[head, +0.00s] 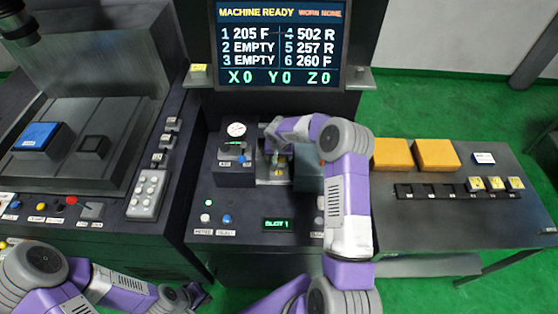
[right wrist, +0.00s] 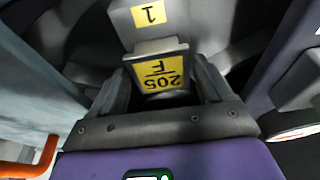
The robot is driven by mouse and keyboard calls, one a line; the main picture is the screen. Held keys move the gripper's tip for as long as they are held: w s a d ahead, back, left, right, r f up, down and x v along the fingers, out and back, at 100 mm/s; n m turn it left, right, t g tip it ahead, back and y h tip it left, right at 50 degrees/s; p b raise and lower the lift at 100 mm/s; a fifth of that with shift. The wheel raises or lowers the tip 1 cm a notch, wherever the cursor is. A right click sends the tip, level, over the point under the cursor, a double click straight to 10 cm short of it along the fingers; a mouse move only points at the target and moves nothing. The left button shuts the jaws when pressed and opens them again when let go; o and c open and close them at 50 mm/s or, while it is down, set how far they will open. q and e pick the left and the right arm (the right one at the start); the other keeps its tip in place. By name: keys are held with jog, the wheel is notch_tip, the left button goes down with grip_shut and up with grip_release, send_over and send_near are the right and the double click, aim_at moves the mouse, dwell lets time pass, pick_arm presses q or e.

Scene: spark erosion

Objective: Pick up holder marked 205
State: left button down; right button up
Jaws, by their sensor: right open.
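The holder marked 205 F (right wrist: 163,72) has a yellow label, seen upside down in the right wrist view. It sits in the changer position with a yellow "1" label (right wrist: 150,14). My right gripper (right wrist: 160,88) is open, with one finger on each side of the holder; contact cannot be told. In the head view my right gripper (head: 277,168) reaches into the middle console's bay, and my arm hides much of it. My left gripper (head: 196,296) is low at the bottom left, away from the holder; its jaw opening is unclear.
The screen (head: 280,42) lists 205 F in position 1. The console display (head: 277,225) reads SLOT 1. A teal block (head: 308,180) stands right beside my right gripper. The right table (head: 440,222) carries orange boxes (head: 436,154) and a black rack (head: 430,192) with several yellow-labelled holders.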

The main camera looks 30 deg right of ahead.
jog(key=c, duration=1.3)
jog(key=shift+w, duration=0.1)
jog(key=shift+r, duration=0.15)
